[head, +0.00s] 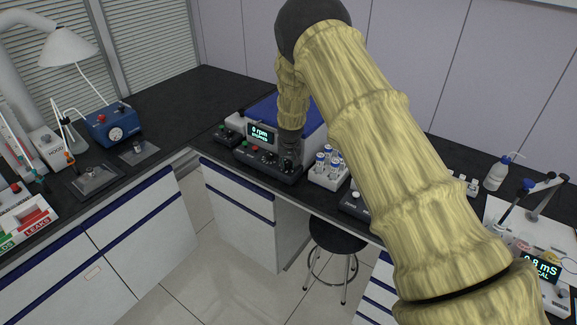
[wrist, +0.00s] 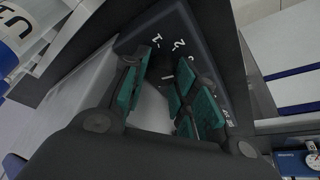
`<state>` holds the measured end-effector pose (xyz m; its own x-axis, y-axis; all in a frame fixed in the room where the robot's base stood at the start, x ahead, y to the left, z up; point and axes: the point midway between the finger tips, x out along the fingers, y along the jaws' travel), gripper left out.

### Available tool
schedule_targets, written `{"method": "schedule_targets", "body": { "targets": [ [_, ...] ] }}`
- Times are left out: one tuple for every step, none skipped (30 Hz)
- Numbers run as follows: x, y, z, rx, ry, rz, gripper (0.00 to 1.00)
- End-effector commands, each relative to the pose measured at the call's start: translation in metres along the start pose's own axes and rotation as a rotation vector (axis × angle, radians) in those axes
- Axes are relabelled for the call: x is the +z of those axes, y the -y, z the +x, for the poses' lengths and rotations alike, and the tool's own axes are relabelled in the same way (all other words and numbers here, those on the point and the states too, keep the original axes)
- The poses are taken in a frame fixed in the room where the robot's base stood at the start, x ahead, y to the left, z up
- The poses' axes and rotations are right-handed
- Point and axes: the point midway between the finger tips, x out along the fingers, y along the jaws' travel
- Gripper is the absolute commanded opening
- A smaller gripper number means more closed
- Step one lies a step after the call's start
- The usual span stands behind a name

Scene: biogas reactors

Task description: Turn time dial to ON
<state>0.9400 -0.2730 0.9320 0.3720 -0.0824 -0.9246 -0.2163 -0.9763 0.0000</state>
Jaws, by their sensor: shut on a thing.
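The control unit (head: 262,167) is a dark box on the bench with knobs and buttons along its front. Its small display (head: 261,134) reads 0 rpm, STOPPED. My gripper (head: 290,156) is at the right part of this unit and covers what it holds. In the wrist view my gripper (wrist: 162,84) has its green-padded fingers closed in on a dark dial (wrist: 166,76) with a short white mark. White numerals stand on the dark panel (wrist: 183,28) around it. The dial's label and most of its body are hidden by the fingers, so its setting cannot be read.
A white rack with blue-capped tubes (head: 326,172) stands close to the right of my gripper. A blue gauge box (head: 110,125) is on the left bench. A round stool (head: 336,236) stands below the bench edge. The back left bench top is clear.

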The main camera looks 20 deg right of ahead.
Motion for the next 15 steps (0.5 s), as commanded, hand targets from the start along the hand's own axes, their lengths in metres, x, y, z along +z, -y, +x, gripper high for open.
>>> {"method": "schedule_targets", "body": {
  "targets": [
    [0.0006, 0.0002, 0.0025, 0.021, -0.003, 0.032, 0.05],
    [0.0005, -0.0002, 0.0025, 0.031, -0.003, 0.058, 0.05],
    [0.0006, 0.0006, 0.0025, 0.045, -0.002, 0.094, 0.05],
    [0.0004, 0.0002, 0.0025, 0.056, -0.003, 0.120, 0.05],
    [0.0002, 0.0006, 0.0025, 0.067, -0.003, 0.144, 0.05],
    [0.0003, 0.0006, 0.0026, 0.081, -0.003, 0.181, 0.05],
    [0.0001, 0.0011, 0.0025, 0.092, -0.004, 0.206, 0.05],
    [0.0001, 0.0013, 0.0027, 0.102, -0.004, 0.232, 0.05],
    [0.0002, 0.0014, 0.0027, 0.117, -0.003, 0.266, 0.05],
    [0.0001, 0.0017, 0.0029, 0.127, -0.004, 0.293, 0.05],
    [0.0001, 0.0014, 0.0028, 0.139, -0.003, 0.320, 0.05],
    [0.0002, 0.0020, 0.0031, 0.153, -0.004, 0.354, 0.05],
    [0.0002, 0.0015, 0.0030, 0.164, -0.003, 0.381, 0.05],
    [0.0001, 0.0023, 0.0032, 0.174, -0.004, 0.407, 0.05],
    [-0.0002, 0.0020, 0.0031, 0.189, -0.004, 0.443, 0.05]
  ]
}}
